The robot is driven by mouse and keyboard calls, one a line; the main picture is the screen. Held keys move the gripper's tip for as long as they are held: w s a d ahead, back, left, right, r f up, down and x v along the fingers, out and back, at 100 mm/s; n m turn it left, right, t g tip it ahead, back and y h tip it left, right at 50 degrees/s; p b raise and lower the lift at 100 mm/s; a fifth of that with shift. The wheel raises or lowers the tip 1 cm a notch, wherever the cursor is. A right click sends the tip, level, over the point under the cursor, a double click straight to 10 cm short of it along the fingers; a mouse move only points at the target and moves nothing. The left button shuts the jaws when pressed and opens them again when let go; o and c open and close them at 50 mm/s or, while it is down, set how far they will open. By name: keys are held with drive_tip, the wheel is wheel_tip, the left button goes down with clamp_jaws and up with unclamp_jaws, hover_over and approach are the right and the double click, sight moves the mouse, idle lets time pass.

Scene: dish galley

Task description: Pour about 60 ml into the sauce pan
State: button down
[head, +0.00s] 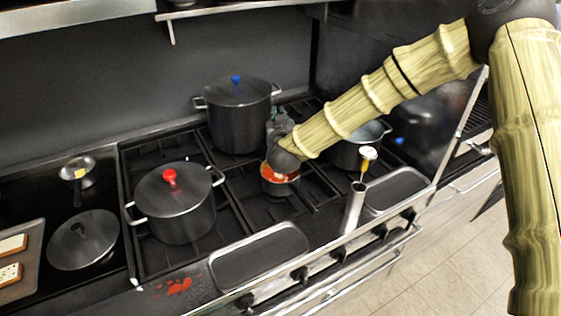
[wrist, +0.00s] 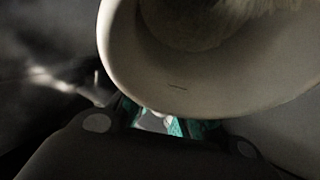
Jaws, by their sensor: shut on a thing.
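A small dark pot with red-orange contents (head: 281,185), which looks like the sauce pan, sits on the stove grate in the head view. My wrist hangs right over it and hides part of its rim. My gripper (wrist: 158,123) is shut on a pale round vessel (wrist: 215,95), which fills the upper part of the wrist view. The teal finger pads show at the vessel's lower edge. In the head view my wrist and arm cover most of the gripper. I cannot tell the vessel's tilt, or whether anything flows from it.
A large lidded pot with a blue knob (head: 238,120) stands behind. A lidded pot with a red knob (head: 177,212) stands left. An open pot (head: 350,155) is partly behind my arm. A metal cylinder (head: 354,208) stands at the front. Red splashes (head: 178,287) mark the front ledge.

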drive_tip(key=shift+w+r+g+p, duration=0.35)
drive_tip(key=shift+g+p, duration=0.25)
drive_tip(key=shift+p, duration=1)
drive_tip(key=g+p, duration=0.1)
drive_tip(key=p, duration=0.2)
drive_tip(key=w+g+p, duration=0.1)
drive_tip(key=p, duration=0.2)
drive_tip(key=w+g+p, duration=0.1)
drive_tip(key=p, duration=0.2)
drive_tip(key=shift+f+g+p, duration=0.25)
drive_tip(key=shift+g+p, duration=0.05)
drive_tip(key=shift+p, duration=0.1)
